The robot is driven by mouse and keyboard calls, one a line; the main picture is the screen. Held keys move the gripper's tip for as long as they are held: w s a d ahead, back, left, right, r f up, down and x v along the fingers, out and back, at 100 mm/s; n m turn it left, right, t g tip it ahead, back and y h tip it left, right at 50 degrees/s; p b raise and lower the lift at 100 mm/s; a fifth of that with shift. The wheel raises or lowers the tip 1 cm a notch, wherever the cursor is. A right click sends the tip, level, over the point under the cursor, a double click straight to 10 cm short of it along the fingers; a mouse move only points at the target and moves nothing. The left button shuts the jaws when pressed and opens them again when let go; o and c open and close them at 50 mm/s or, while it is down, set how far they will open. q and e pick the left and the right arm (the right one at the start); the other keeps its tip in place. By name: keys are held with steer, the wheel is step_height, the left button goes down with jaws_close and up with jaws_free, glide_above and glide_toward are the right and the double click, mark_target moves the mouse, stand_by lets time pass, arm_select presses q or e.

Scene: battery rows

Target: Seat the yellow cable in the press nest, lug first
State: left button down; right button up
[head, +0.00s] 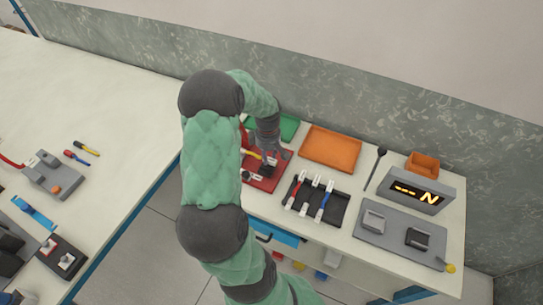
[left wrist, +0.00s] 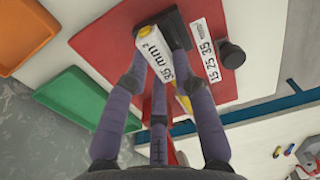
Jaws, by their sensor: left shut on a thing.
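The red press board (head: 262,181) lies on the bench, partly hidden by my arm in the head view. In the left wrist view the board (left wrist: 100,38) carries a black block (left wrist: 178,27), which may be the nest, a black knob (left wrist: 232,55) and a strip marked 15 25 35. The yellow cable (left wrist: 187,104) shows in part between my left gripper's purple fingers. My left gripper (left wrist: 158,62) is shut on it, close to the black block. A white tag reading mm² is at the fingers. The lug is hidden, so I cannot tell whether it is in the nest.
A black rack (head: 327,207) with several cables stands right of the board. Green (head: 288,127) and orange (head: 330,148) trays lie behind. Further right are a display box (head: 418,191) and a grey fixture plate (head: 380,247). A second table (head: 120,135) is at left.

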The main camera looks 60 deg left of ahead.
mark_target(262, 160)
arm_select(q)
steer(key=shift+s+a+f+b, duration=0.15)
steer(key=shift+s+a+f, duration=0.2)
steer(key=shift+a, duration=0.2)
steer(key=shift+s+a+f+b, duration=0.2)
steer(key=shift+s+a, duration=0.1)
steer(key=shift+a, duration=0.25)
steer(key=shift+f+b, duration=0.7)
steer(key=shift+f, duration=0.35)
steer(key=shift+d+f, duration=0.15)
steer(key=shift+s+d+f, duration=0.1)
steer(key=shift+d+f, duration=0.05)
steer(key=shift+f, duration=0.05)
steer(key=c, duration=1)
jaws_free()
steer(key=shift+d+f, duration=0.1)
steer(key=shift+o, duration=0.3)
steer(key=shift+f, duration=0.15)
steer(key=r, duration=1.2)
steer(key=shift+w+a+r, duration=0.2)
steer(key=shift+a+r, duration=0.1)
steer(key=shift+a, duration=0.05)
